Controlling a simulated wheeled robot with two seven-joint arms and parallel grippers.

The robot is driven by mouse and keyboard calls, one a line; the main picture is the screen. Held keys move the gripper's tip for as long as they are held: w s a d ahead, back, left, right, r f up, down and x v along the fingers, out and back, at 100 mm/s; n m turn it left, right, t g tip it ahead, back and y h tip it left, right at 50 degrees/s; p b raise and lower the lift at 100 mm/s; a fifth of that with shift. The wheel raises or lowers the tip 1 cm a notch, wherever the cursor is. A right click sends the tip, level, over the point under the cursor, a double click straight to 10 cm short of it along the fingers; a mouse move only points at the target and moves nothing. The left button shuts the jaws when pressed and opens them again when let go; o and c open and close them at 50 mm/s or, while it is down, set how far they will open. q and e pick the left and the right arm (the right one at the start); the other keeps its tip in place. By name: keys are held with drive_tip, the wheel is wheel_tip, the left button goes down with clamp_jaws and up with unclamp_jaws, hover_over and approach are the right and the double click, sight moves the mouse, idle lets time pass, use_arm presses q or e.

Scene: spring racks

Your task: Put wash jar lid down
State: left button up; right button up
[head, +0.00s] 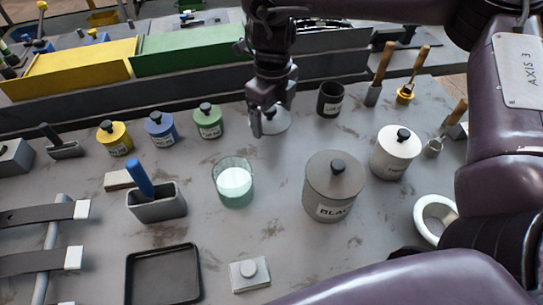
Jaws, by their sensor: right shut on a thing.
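My right gripper (267,121) points down over the middle of the bench (290,150) and is shut on the pale wash jar lid (276,122). The fingers hide part of the lid, and the lid is at or close to the bench top; I cannot tell whether it touches. The wash jar (233,182) looks like the open glass jar with pale green liquid, in front of and left of the gripper. My left gripper is not in view.
Green (208,121), blue (160,129) and yellow (114,138) lidded jars stand left of the gripper. A dark cup (330,99) stands close on its right. A large grey canister (332,186) and a white one (395,152) stand in front right. Bare bench lies between gripper and canister.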

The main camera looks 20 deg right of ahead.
drive_tip(key=b, duration=0.2)
hover_over(272, 163)
wheel_tip(272, 163, down, 11)
drive_tip(key=shift+r, duration=0.1)
wheel_tip(272, 163, down, 3)
drive_tip(key=shift+s+f+b, duration=0.1)
drive_tip(key=shift+f+b, duration=0.05)
drive_tip(key=shift+b, duration=0.15)
drive_tip(key=shift+d+f, duration=0.1)
drive_tip(key=shift+f, duration=0.25)
drive_tip(key=shift+f, duration=0.2)
drive_tip(key=o, duration=0.8)
drive_tip(key=shift+r, duration=0.3)
wheel_tip(272, 163, up, 12)
drive_tip(key=shift+f+p, duration=0.1)
drive_tip(key=shift+p, duration=1)
